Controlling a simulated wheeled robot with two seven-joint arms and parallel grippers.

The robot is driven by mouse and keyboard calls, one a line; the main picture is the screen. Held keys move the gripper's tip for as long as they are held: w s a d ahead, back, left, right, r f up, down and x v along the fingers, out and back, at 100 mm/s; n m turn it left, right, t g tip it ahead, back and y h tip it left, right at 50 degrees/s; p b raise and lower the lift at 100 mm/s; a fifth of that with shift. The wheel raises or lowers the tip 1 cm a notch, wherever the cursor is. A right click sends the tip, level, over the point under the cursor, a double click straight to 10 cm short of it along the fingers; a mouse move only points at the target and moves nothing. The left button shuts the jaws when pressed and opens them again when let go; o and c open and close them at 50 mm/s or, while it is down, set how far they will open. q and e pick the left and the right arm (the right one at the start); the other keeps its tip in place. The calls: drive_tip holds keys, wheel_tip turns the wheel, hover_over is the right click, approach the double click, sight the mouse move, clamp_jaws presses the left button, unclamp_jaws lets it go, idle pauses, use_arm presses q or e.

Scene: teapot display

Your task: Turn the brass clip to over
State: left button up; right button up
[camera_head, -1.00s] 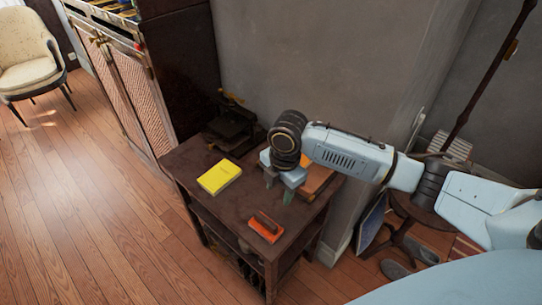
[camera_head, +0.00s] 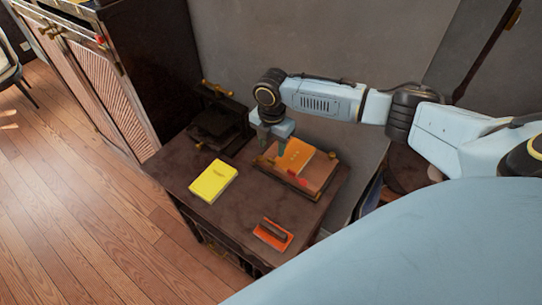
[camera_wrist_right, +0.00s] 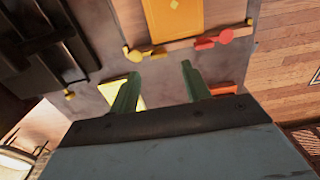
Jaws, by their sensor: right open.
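A wooden board (camera_head: 322,172) lies on the dark table with an orange booklet (camera_head: 294,155) on it. In the right wrist view the board's edge carries a small brass clip (camera_wrist_right: 135,55) at the left and a red clip (camera_wrist_right: 225,37) at the right. The red one also shows in the head view (camera_head: 302,179). My right gripper (camera_head: 271,146) is over the board's left side. In the right wrist view its green fingers (camera_wrist_right: 161,82) are apart and empty, just short of the board's edge. My left gripper is out of view.
A yellow book (camera_head: 213,181) and an orange block with a dark handle (camera_head: 272,234) lie on the table (camera_head: 232,217). A dark press with brass knobs (camera_head: 218,120) stands at the back left. A grey wall rises behind.

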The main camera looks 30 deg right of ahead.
sight(272, 160)
wheel_tip(272, 160, down, 5)
drive_tip(key=shift+f+b, duration=0.15)
drive_tip(key=shift+b, duration=0.15)
drive_tip(key=shift+f, duration=0.3)
drive_tip(key=shift+c, duration=0.5)
drive_tip(key=c, duration=0.9)
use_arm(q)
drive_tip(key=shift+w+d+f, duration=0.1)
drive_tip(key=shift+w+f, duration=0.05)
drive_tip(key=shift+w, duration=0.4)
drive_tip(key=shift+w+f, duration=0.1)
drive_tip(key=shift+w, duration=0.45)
